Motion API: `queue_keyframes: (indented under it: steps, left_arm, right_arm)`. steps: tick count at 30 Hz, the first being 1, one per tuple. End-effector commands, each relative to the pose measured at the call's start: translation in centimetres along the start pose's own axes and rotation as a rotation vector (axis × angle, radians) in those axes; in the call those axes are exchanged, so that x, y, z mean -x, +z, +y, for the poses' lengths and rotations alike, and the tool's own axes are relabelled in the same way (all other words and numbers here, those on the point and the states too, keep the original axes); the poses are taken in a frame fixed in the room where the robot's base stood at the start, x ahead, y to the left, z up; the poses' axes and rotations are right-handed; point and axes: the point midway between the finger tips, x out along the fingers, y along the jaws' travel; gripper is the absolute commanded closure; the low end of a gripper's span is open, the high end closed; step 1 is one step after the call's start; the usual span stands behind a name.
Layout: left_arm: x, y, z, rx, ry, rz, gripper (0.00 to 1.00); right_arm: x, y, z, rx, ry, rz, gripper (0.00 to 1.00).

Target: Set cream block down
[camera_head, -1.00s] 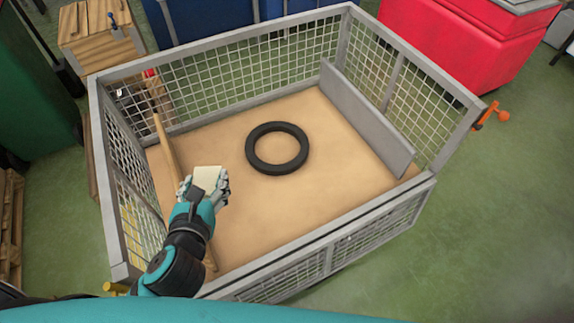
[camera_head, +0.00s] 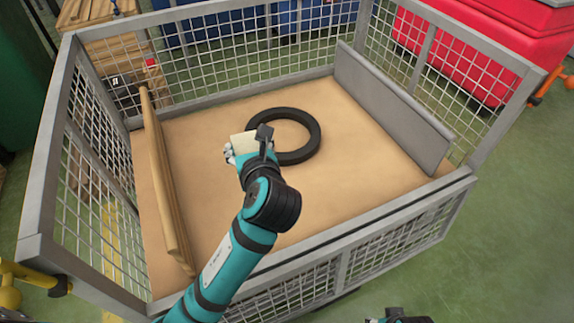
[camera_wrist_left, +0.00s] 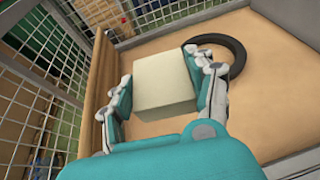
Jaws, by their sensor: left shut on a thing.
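The cream block (camera_wrist_left: 162,80) sits between the two fingers of my left gripper (camera_wrist_left: 164,92) in the left wrist view, with a finger against each side. In the head view the block (camera_head: 243,143) shows partly behind the wrist of my left gripper (camera_head: 240,154). The gripper is inside the mesh cage, over the tan floor (camera_head: 330,185), at the left side of the black ring (camera_head: 300,155). I cannot tell how high the block is above the floor. In the bottom edge of the head view, a dark part shows that I cannot make out as a gripper.
The mesh cage has a grey metal rim (camera_head: 400,205) around it. A wooden board (camera_head: 165,190) stands along its left side and a grey panel (camera_head: 392,105) along its right. The floor between the ring and the grey panel is clear. A red container (camera_head: 475,45) stands outside.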

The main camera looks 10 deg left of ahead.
Motion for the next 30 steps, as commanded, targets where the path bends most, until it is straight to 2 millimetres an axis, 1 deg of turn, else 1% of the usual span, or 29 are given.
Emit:
queue_keyframes:
  steps: [1,2,3,5,6,9,12,15,20,23,27,30]
  left_arm:
    - [-1.7,-1.6,-1.3,-0.039,-0.066,0.0,0.77]
    - [-2.5,-2.5,-2.1,-0.059,-0.111,0.0,0.77]
    - [-3.6,-3.7,-3.2,-0.088,-0.175,0.001,0.77]
    - [-5.1,-5.9,-4.5,-0.128,-0.267,0.003,0.77]
    - [-5.9,-7.3,-5.1,-0.151,-0.322,0.004,0.77]
    - [-7.5,-10.6,-5.8,-0.196,-0.437,0.005,0.77]
    - [-8.5,-13.3,-6.0,-0.225,-0.521,0.006,0.77]
    - [-9.1,-15.2,-5.8,-0.244,-0.574,0.004,0.77]
    - [-9.5,-16.9,-5.6,-0.254,-0.614,0.003,0.77]
    - [-10.1,-18.1,-5.5,-0.254,-0.618,0.003,0.77]
    - [-10.8,-20.2,-5.6,-0.254,-0.617,0.004,0.77]
    - [-11.3,-21.2,-5.6,-0.254,-0.617,0.002,0.77]
  right_arm:
    - [-0.1,0.0,0.0,0.0,0.001,0.004,0.58]
    - [0.0,-0.1,0.0,0.0,0.001,0.004,0.58]
    - [0.1,-0.1,0.0,-0.001,0.001,0.004,0.58]
    - [0.3,-0.1,0.0,-0.001,0.001,0.005,0.58]
    - [0.4,-0.2,0.1,-0.001,0.001,0.005,0.58]
    - [0.4,-0.2,0.1,-0.001,0.001,0.005,0.58]
    - [0.5,-0.2,0.1,-0.001,0.001,0.005,0.58]
    - [0.4,-0.2,0.1,-0.001,0.001,0.005,0.58]
    - [0.7,-0.4,0.1,-0.001,0.001,0.01,0.58]
    - [2.1,-0.8,0.1,-0.002,0.003,0.021,0.58]
    - [5.4,-1.4,0.3,-0.005,0.006,0.039,0.58]
    - [7.5,-1.5,0.3,-0.006,0.008,0.048,0.58]
